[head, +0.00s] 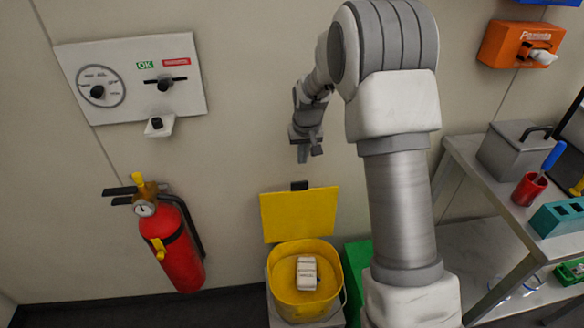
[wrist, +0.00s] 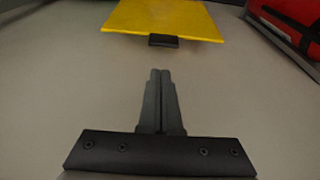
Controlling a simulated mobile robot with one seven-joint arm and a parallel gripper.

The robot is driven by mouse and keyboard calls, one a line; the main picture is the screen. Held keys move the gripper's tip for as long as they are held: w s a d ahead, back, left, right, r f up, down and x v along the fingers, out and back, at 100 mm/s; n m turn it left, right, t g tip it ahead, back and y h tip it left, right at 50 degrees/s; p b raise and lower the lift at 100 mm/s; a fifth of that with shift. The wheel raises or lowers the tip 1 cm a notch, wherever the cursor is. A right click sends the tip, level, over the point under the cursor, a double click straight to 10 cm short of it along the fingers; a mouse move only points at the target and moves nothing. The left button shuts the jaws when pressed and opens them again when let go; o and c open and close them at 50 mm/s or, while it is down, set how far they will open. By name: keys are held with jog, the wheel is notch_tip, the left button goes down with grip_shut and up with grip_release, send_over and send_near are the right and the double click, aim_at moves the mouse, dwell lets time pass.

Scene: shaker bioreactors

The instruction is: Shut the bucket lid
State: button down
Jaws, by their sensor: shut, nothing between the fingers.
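The yellow bucket (head: 275,268) stands low against the wall in the head view, with a white block-like object (head: 307,273) inside it. Its square yellow lid (head: 298,213) is open and stands up at the back rim, with a dark tab (head: 299,185) at its top edge. The lid also shows at the top of the wrist view (wrist: 160,18), with its dark tab (wrist: 163,41) toward me. My gripper (head: 309,155) is above the lid near the wall, apart from it. Its fingers (wrist: 160,75) are together and empty, pointing toward the tab.
A red fire extinguisher (head: 172,245) hangs on the wall left of the bucket. A green box (head: 356,268) is right of the bucket, partly behind my arm. A workbench (head: 462,165) with a grey container (head: 513,150) and a red cup (head: 528,190) stands at the right.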

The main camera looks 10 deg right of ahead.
jog(key=b+x, duration=0.1)
jog(key=x, duration=0.9)
jog(key=shift+s, duration=0.15)
